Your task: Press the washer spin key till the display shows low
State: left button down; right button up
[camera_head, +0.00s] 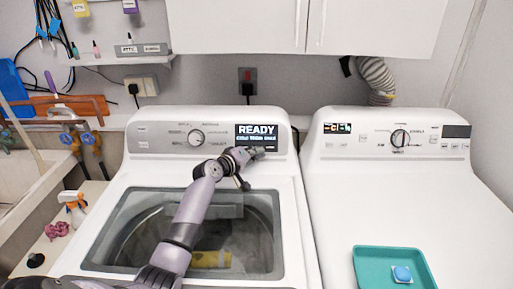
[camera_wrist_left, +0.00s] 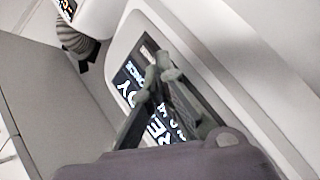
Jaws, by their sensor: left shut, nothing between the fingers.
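The washer (camera_head: 85,248) is the left machine, its control panel at the back with a round knob (camera_head: 196,138) and a dark display (camera_head: 257,131). The display reads READY, with a smaller line below that is too small to read surely. My left gripper (camera_head: 257,153) is shut and empty, just below the display at the panel's lower edge. In the left wrist view its fingertips (camera_wrist_left: 160,82) meet in front of the display (camera_wrist_left: 128,82) and partly cover it. I cannot tell whether they touch the panel. No spin key can be made out. My right gripper is out of view.
The washer's glass lid (camera_head: 130,228) lies under my left arm. Wall cabinets (camera_head: 250,25) hang above. A spray bottle (camera_head: 73,207) stands at the left.

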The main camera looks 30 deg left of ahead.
pick_arm(q)
jog(key=shift+s+d+r+p, duration=0.25)
jog(key=shift+s+p, duration=0.1)
jog(key=shift+p, duration=0.1)
jog(key=shift+s, duration=0.15)
jog(key=s+d+p, duration=0.1)
jog(key=s+r+p, duration=0.1)
jog(key=p, duration=0.1)
jog(key=s+d+p, duration=0.1)
jog(key=s+p, duration=0.1)
jog(key=shift+d+r, duration=0.3)
jog(key=shift+r, duration=0.05)
jog(key=shift+f, duration=0.1)
dwell(0.5)
